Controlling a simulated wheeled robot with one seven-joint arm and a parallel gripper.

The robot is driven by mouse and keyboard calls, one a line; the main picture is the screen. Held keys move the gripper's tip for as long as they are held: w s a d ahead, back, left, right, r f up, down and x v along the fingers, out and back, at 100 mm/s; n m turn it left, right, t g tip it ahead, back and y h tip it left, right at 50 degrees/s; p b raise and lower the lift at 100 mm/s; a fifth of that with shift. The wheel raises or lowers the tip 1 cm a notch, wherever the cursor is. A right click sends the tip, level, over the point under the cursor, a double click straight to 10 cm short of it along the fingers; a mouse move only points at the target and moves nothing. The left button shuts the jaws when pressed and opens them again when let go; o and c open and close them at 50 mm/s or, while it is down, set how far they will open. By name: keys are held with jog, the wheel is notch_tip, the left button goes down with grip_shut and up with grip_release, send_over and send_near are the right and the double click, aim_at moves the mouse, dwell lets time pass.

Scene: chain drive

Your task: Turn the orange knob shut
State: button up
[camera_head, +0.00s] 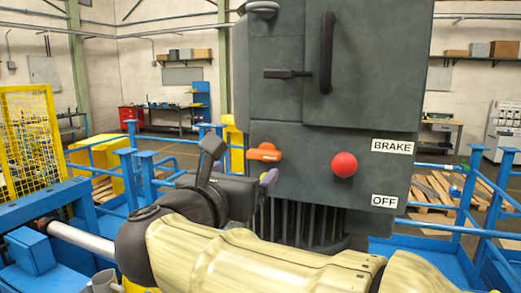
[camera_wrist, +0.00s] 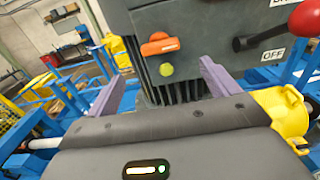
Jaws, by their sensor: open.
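The orange knob (camera_head: 264,153) sits on the lower left front of the dark grey machine housing (camera_head: 340,185). In the wrist view the knob (camera_wrist: 160,45) lies roughly level across the picture, with its right end a little higher. My gripper (camera_wrist: 162,84) is open, with one purple finger on each side of the picture and nothing between them. The knob shows above and beyond the fingertips, apart from them. In the head view one purple fingertip of my gripper (camera_head: 268,179) shows just below the knob; the other finger is hidden.
A red ball (camera_head: 344,164) sticks out right of the knob, between BRAKE and OFF labels. A black bar handle (camera_head: 327,52) projects above. A small yellow-green disc (camera_wrist: 166,70) is below the knob. Blue railings (camera_head: 476,200) and a yellow mesh guard (camera_head: 30,130) flank the machine.

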aim_at(261, 157)
jog(key=p+x, duration=0.4)
jog(key=x, duration=0.6)
jog(key=shift+w, duration=0.2)
jog(key=c, duration=1)
